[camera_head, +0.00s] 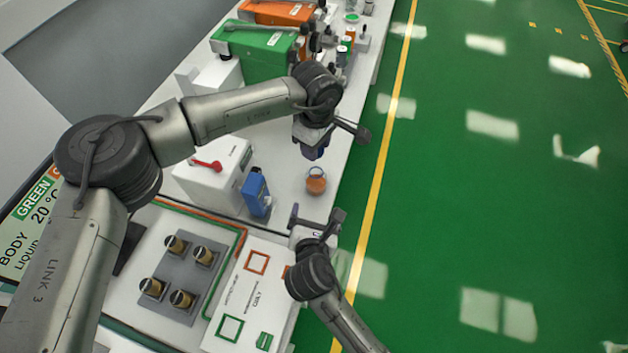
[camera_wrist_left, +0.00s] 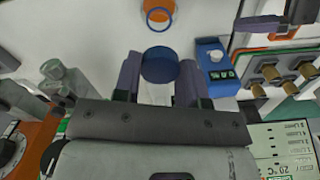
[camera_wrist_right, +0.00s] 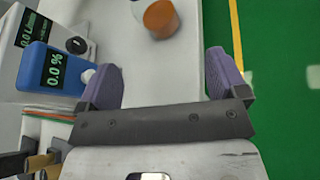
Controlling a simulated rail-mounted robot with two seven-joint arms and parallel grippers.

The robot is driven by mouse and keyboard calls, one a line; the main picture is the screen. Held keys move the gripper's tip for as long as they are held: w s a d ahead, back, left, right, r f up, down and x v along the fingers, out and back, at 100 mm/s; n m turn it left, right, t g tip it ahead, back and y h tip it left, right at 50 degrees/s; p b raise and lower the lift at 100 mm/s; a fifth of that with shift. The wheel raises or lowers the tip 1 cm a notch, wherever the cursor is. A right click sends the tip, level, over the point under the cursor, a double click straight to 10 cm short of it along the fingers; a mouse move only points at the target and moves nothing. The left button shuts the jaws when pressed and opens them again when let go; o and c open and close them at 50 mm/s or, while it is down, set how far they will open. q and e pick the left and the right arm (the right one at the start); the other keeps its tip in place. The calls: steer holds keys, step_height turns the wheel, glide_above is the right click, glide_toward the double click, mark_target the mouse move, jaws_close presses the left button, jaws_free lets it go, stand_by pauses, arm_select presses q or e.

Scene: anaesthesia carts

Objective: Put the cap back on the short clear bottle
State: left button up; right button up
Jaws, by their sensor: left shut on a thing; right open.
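The short clear bottle (camera_head: 316,182) stands on the white worktop near its right edge, with orange contents and an open-looking clear rim. It also shows at the top of the left wrist view (camera_wrist_left: 158,14) and of the right wrist view (camera_wrist_right: 161,18). My left gripper (camera_head: 313,146) is shut on a round dark blue cap (camera_wrist_left: 160,66), held apart from the bottle, beyond it in the head view. In the head view the cap is hard to tell from the fingers. My right gripper (camera_head: 316,222) is open and empty, on the near side of the bottle.
A blue device with a display (camera_head: 256,194) and a white box with a red handle (camera_head: 214,172) stand left of the bottle. Green and orange carts (camera_head: 258,45) and small bottles stand at the back. Worktop around the bottle is clear.

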mark_target(315, 190)
arm_select(q)
steer(key=shift+d, duration=0.1)
arm_select(e)
steer(key=n, duration=0.3)
steer(key=shift+n, duration=0.3)
steer(key=shift+w, duration=0.1)
steer(key=x, duration=1.1)
steer(key=shift+w+a+f, duration=0.1)
steer(key=shift+w+a, duration=0.1)
steer(key=shift+w, duration=0.2)
steer(key=shift+c, duration=0.2)
steer(key=c, duration=1.3)
arm_select(q)
steer(key=shift+f, duration=2.55)
arm_select(e)
steer(key=shift+c, duration=0.2)
